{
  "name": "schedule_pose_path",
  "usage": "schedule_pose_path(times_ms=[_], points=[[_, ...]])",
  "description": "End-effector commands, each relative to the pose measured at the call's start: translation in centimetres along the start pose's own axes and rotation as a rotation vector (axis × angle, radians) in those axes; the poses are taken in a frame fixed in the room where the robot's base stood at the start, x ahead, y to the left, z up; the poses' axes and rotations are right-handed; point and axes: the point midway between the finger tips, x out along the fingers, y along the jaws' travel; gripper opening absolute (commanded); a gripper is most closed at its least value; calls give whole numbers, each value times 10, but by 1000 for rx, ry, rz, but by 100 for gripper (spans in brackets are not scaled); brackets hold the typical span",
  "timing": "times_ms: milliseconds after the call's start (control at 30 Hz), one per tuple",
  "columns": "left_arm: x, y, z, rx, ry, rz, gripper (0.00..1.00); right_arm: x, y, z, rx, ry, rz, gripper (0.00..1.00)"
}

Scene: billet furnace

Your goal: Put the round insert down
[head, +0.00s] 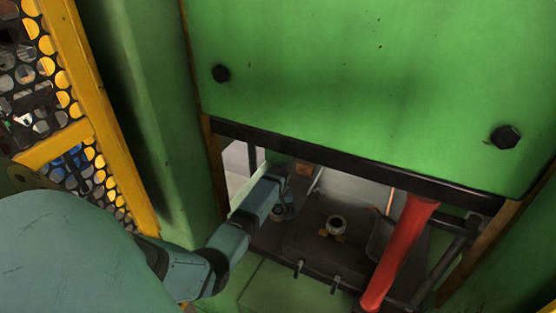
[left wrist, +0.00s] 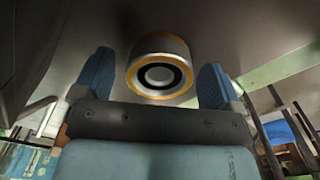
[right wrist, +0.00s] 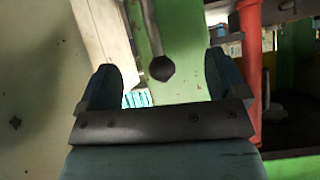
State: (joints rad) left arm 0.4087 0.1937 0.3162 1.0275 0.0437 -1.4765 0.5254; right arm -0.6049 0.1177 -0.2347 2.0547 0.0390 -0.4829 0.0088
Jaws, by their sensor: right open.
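I cannot tell whether both views show the same piece. My right gripper (right wrist: 163,85) is open and empty.
A big green panel (head: 370,90) with a black lower edge (head: 350,165) overhangs the opening. A red post (head: 398,250) stands right of the plate. A yellow-framed mesh guard (head: 80,110) is at left. A dark rod with a knob (right wrist: 160,67) shows ahead of my right gripper.

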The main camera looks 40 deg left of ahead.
Motion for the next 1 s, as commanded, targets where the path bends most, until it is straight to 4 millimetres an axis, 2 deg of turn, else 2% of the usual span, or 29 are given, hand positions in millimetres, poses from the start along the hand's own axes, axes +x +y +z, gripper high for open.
schedule_pose_path(times_ms=[233,700,833,1000], points=[[-9,0,0,0,1,1,91,0,0,0,0,-4,0,91],[-101,0,0,0,2,1,91,-9,1,-12,-14,11,4,91],[-115,0,0,0,1,1,91,-10,3,-12,-20,10,5,91],[-122,0,0,0,0,0,91,-10,3,-10,-21,6,5,91]])
